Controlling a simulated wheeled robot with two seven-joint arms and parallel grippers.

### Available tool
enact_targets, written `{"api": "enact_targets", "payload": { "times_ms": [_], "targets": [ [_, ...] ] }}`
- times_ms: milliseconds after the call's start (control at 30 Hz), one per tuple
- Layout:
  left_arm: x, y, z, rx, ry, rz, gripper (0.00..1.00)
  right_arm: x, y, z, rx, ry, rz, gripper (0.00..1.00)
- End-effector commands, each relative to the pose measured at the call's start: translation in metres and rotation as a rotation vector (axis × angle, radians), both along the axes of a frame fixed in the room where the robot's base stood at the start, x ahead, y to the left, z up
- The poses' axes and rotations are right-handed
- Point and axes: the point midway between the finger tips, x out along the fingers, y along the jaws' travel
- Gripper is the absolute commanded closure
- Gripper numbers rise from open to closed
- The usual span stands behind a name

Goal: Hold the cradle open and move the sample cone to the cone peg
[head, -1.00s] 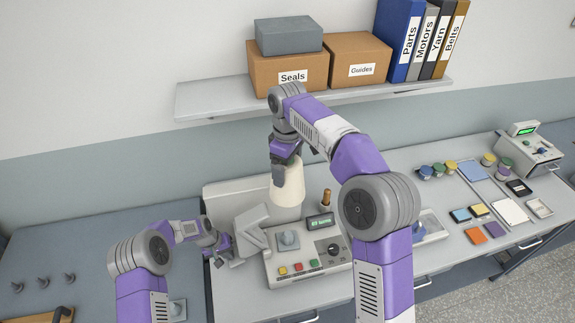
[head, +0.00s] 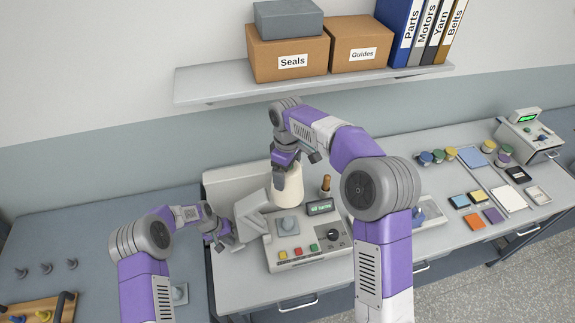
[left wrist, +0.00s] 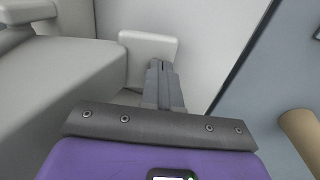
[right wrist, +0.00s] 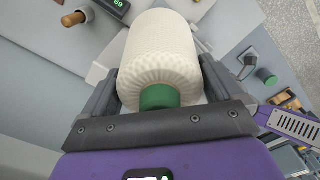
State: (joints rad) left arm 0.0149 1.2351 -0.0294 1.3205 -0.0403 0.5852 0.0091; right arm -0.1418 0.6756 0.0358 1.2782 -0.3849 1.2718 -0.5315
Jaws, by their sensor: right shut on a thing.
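The cream sample cone (head: 288,189) is in my right gripper (head: 285,172), over the back of the grey machine. In the right wrist view the cone (right wrist: 162,55) has a green end (right wrist: 158,96) towards me, between the fingers of my right gripper (right wrist: 158,85). The grey angled cradle part (head: 256,208) stands left of the cone. My left gripper (head: 226,238) is low beside its left side. In the left wrist view my left gripper's fingers (left wrist: 163,75) are together, by a pale plate (left wrist: 148,48); contact cannot be told.
The machine's panel has a display (head: 320,207) and buttons; a wooden-topped post (head: 326,184) stands close right of the cone. Several grey pegs (head: 46,268) stand on the blue table at left, above a wooden tray (head: 40,308). A shelf with boxes (head: 289,60) is overhead.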

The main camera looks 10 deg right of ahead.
Motion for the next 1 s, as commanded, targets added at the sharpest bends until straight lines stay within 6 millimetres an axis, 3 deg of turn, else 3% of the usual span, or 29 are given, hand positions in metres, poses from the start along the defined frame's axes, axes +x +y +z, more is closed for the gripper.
{"api": "enact_targets", "payload": {
  "times_ms": [1000],
  "targets": [
    [0.0,0.0,0.0,0.0,0.001,0.0,1.0,0.0,0.0,-0.082,-0.001,0.001,0.0,0.74]
  ]
}}
